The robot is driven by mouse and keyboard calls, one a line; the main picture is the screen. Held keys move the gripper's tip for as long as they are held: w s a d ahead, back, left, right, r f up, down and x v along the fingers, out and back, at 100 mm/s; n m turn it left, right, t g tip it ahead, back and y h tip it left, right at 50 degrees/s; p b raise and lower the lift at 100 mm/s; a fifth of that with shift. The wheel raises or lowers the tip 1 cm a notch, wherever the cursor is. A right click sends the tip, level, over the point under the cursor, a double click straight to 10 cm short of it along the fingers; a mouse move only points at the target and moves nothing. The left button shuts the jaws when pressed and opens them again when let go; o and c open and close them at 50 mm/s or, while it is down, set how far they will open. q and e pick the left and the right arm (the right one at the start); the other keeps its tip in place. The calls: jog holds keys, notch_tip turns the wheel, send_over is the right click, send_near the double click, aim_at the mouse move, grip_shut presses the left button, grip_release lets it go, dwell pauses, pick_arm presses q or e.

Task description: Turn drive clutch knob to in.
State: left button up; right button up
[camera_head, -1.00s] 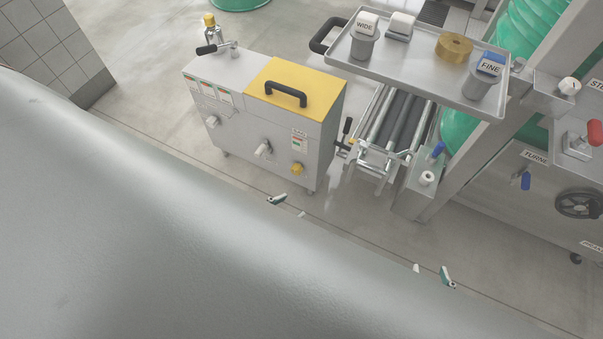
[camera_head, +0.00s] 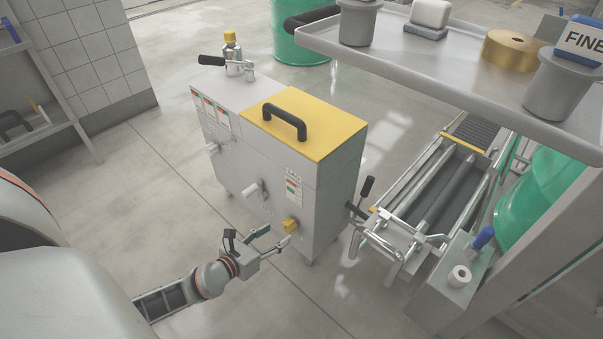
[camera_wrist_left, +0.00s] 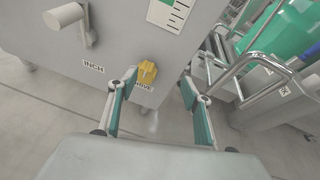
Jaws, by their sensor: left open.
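The yellow knob (camera_head: 290,225) is low on the front of a grey cabinet (camera_head: 265,165). In the left wrist view the knob (camera_wrist_left: 147,72) has a partly hidden label below it that seems to read "DRIVE". My left gripper (camera_head: 278,237) is open with its fingertips close to the knob. In the left wrist view the knob lies just beyond the open fingers (camera_wrist_left: 158,82), nearer the left one; I cannot tell whether they touch it. My right gripper is not in view.
A grey handle (camera_head: 252,190) labelled "INCH" is left of the yellow knob. A roller conveyor (camera_head: 435,195) with metal rails stands right of the cabinet. A tray (camera_head: 450,75) with cups overhangs at upper right. The floor in front is clear.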

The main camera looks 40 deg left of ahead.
aim_at(285, 228)
pick_arm(q)
jog(key=w+f+m+b, duration=0.1)
jog(key=w+f, duration=0.1)
jog(key=w+a+f+m+b, duration=0.1)
jog(key=w+f, duration=0.1)
jog(key=w+a+f+m+b, duration=0.1)
jog(key=w+f+m+b, duration=0.1)
jog(key=f, duration=0.1)
jog(key=shift+w+a, duration=0.2)
jog(key=shift+w, duration=0.15)
jog(key=shift+w+f, duration=0.2)
jog(key=shift+w, duration=0.8)
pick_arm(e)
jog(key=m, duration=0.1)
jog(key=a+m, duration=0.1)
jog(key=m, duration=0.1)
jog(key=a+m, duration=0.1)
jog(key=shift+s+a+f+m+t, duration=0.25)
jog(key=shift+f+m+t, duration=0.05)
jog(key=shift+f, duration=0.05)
pick_arm(q)
jog(key=shift+r, duration=0.1)
jog(key=c, duration=1.1)
